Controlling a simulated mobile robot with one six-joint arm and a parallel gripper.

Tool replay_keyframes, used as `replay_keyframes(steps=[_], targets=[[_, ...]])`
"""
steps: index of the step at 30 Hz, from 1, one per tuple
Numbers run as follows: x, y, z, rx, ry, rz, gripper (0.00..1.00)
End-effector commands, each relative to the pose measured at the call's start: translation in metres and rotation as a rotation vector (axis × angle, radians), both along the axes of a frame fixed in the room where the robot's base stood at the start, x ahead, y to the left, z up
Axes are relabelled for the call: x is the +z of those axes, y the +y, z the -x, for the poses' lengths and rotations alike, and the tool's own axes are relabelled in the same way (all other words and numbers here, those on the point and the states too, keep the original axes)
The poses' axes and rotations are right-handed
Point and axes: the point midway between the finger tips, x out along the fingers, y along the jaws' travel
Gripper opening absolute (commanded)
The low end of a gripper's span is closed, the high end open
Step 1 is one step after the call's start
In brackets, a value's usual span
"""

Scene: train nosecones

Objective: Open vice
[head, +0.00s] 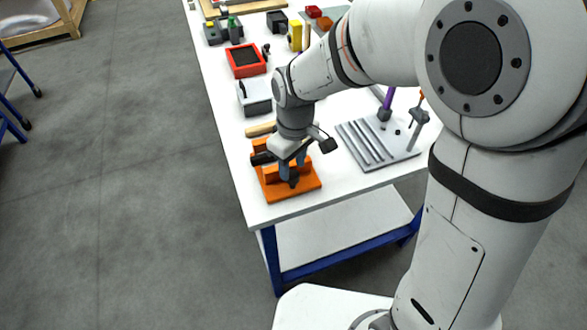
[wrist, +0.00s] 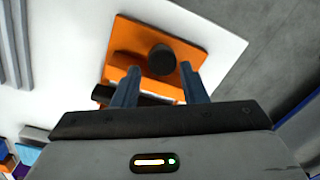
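The orange vice (head: 312,184) sits at the near left corner of the white table. It also shows in the wrist view (wrist: 130,36), with a round black knob (wrist: 161,59) on it. My gripper (head: 293,172) points down over the vice. In the wrist view its two blue-grey fingers (wrist: 158,78) are apart, one on each side of the knob. I cannot tell whether they touch it. In the head view the gripper and wrist hide part of the vice, and its jaws are not clear.
A grey grooved plate (head: 378,150) with posts lies right of the vice. A grey box (head: 255,97) and a red tray (head: 245,60) stand farther back along the left side. The white table's (head: 265,213) front and left edges are close to the vice.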

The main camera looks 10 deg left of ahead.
Motion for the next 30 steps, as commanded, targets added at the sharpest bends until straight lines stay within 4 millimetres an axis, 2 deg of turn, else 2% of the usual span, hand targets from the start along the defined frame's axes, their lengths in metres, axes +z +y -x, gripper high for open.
replay_keyframes(steps=[3,9,22,26,29,30], targets=[[0.024,0.000,-0.002,0.000,-0.004,-0.003,0.39],[0.047,0.000,-0.003,0.001,-0.001,0.000,0.39],[0.053,-0.003,-0.002,-0.008,-0.001,0.001,0.40],[0.064,-0.031,-0.003,-0.101,-0.023,-0.010,0.40],[0.078,-0.075,0.001,-0.254,-0.057,-0.023,0.40],[0.084,-0.095,0.004,-0.330,-0.074,-0.030,0.40]])
